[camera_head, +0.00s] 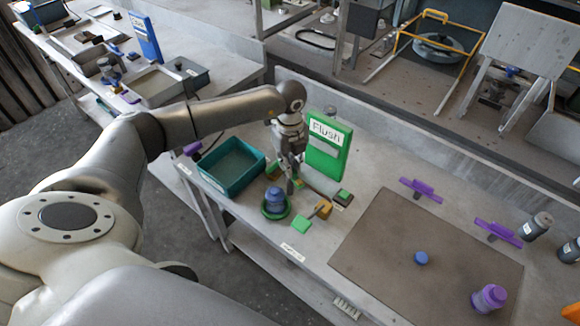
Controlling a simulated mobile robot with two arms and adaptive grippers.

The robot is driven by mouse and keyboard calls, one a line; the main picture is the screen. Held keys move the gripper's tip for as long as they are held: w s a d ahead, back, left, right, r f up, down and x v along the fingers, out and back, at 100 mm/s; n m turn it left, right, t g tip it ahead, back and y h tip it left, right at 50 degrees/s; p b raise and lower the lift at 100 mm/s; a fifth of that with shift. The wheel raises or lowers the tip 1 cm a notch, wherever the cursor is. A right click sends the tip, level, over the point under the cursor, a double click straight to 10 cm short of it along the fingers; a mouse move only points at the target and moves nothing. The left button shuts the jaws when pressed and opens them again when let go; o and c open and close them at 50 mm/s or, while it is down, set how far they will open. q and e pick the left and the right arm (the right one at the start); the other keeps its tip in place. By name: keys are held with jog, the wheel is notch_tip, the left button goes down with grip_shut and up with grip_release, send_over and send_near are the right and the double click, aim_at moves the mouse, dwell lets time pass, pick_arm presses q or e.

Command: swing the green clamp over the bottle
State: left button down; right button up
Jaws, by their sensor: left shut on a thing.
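A blue bottle (274,195) stands upright in a green ring-shaped holder (276,215) near the front edge of the workbench. My left gripper (292,186) points down just behind and to the right of the bottle. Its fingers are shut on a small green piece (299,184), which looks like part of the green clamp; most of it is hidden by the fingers. A green square plate (302,225) with an orange block (323,208) beside it lies to the right of the bottle. I cannot tell how these join. My right gripper is not in view.
A teal bin (232,143) stands left of the gripper, close to the arm. A green "Flush" panel (327,157) stands right behind the gripper. A brown mat (385,240) with a blue cap (421,258) and a purple bottle (489,298) is at right.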

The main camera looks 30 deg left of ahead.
pick_arm(q)
jog(key=m+b, duration=0.4)
jog(key=m, duration=0.3)
jog(key=shift+w+f+b, duration=0.1)
jog(key=shift+b, duration=0.25)
jog(key=m+b, duration=0.2)
jog(key=m, duration=0.2)
jog(key=shift+m+b, duration=0.85)
jog(key=shift+m, duration=0.55)
jog(key=shift+r, duration=0.2)
jog(key=c, duration=1.5)
grip_release()
notch_tip(320, 180, up, 12)
